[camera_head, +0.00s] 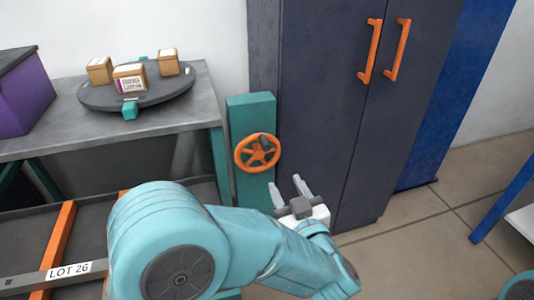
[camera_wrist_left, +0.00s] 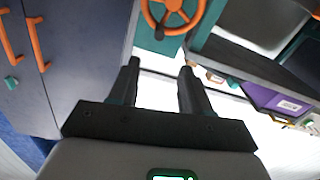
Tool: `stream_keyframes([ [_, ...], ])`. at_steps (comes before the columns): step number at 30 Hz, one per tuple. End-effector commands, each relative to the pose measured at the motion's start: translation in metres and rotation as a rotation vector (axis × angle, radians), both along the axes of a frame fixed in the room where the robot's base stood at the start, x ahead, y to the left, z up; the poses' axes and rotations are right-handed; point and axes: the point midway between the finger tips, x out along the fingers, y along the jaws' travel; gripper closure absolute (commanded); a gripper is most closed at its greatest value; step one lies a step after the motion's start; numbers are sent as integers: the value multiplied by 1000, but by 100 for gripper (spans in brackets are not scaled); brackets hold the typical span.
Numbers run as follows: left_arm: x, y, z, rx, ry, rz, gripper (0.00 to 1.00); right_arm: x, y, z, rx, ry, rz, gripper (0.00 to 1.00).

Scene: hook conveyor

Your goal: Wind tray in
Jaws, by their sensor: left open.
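An orange handwheel (camera_head: 257,152) with spokes and a dark crank knob is mounted on a teal post (camera_head: 252,110) beside the bench. My left gripper (camera_head: 288,190) is open and empty, below and to the right of the wheel, apart from it. In the left wrist view the wheel (camera_wrist_left: 173,14) is at the top, beyond the two open fingers (camera_wrist_left: 157,75). A round dark tray (camera_head: 160,96) on the grey bench carries small cardboard boxes (camera_head: 130,77) and teal blocks. My right gripper is not in view.
A dark cabinet (camera_head: 330,100) with orange handles (camera_head: 371,50) stands right of the post. A purple bin (camera_head: 25,95) sits at the bench's left end. A rail labelled LOT 26 (camera_head: 70,270) and orange bars lie lower left. Tiled floor (camera_head: 430,230) is open at right.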

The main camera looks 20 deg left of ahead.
Motion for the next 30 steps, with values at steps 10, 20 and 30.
stream_keyframes([
  [10, 63, 42, -2, -2, 1, 5, 52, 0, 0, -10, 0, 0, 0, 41],
  [20, 117, 75, -1, -1, 1, 1, 52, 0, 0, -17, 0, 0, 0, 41],
  [30, 128, 83, 0, 1, 3, -2, 52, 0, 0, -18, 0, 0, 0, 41],
])
